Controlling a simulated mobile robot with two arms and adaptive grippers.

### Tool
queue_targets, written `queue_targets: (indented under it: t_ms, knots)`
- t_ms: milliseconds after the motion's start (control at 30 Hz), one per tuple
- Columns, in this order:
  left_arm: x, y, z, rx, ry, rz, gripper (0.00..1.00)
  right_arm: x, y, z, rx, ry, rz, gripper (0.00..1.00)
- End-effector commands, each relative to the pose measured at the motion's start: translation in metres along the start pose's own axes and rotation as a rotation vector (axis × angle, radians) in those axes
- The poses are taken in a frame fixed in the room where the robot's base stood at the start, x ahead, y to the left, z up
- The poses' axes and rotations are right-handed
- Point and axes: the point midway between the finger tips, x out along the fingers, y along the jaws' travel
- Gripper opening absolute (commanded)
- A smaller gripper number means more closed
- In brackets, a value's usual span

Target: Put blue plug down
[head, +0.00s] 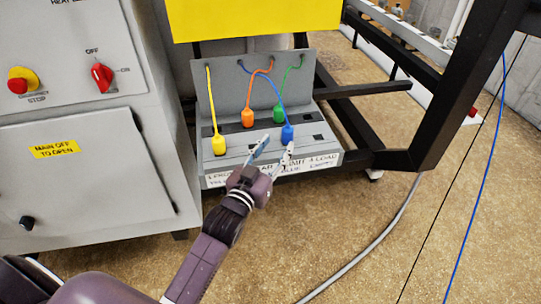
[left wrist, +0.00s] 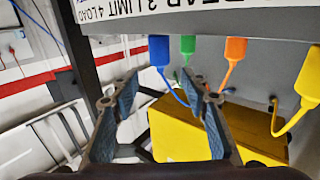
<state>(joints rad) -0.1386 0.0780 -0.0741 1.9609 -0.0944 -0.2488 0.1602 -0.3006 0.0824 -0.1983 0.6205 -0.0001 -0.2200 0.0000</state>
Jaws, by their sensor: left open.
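The blue plug (head: 287,132) stands upright on the grey sloped panel (head: 217,170), with its blue cord running up and back to the left. My left gripper (head: 275,151) is just in front of it, open and empty. In the left wrist view, which is upside down, the blue plug (left wrist: 160,50) shows beyond and between the spread fingertips (left wrist: 160,80), apparently clear of both. The plug's lower end is hidden at the panel. My right gripper is in neither view.
Yellow (head: 219,145), orange (head: 247,118) and green (head: 279,114) plugs stand on the same panel with their cords. A grey cabinet (head: 75,185) with red knobs is at left. Black frame bars (head: 440,120) are at right.

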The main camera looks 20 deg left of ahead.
Motion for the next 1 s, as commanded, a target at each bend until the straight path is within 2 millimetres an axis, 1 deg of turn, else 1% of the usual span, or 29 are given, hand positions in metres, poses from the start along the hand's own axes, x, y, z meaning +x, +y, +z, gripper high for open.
queue_targets:
  t_ms: [33,100,267,800,867,900,967,1000]
  knots:
    - [-0.010,0.000,0.001,0.000,-0.001,0.000,0.42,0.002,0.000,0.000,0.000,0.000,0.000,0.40]
    - [-0.019,0.000,0.001,0.000,-0.001,0.000,0.42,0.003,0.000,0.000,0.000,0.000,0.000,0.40]
    - [-0.031,0.000,0.000,0.000,0.000,0.000,0.42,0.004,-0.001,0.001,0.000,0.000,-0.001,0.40]
    - [-0.033,0.000,0.000,0.000,-0.002,0.000,0.42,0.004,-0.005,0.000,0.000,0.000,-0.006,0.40]
    - [-0.035,0.000,0.004,0.001,-0.019,-0.001,0.42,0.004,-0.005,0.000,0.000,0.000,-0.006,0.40]
    - [-0.038,0.000,0.010,0.002,-0.044,-0.003,0.42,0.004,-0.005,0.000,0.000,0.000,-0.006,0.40]
    - [-0.045,0.000,0.023,0.005,-0.106,-0.006,0.42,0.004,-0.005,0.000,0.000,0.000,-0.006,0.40]
    - [-0.052,0.001,0.035,0.007,-0.161,-0.008,0.42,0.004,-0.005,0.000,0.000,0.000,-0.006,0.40]
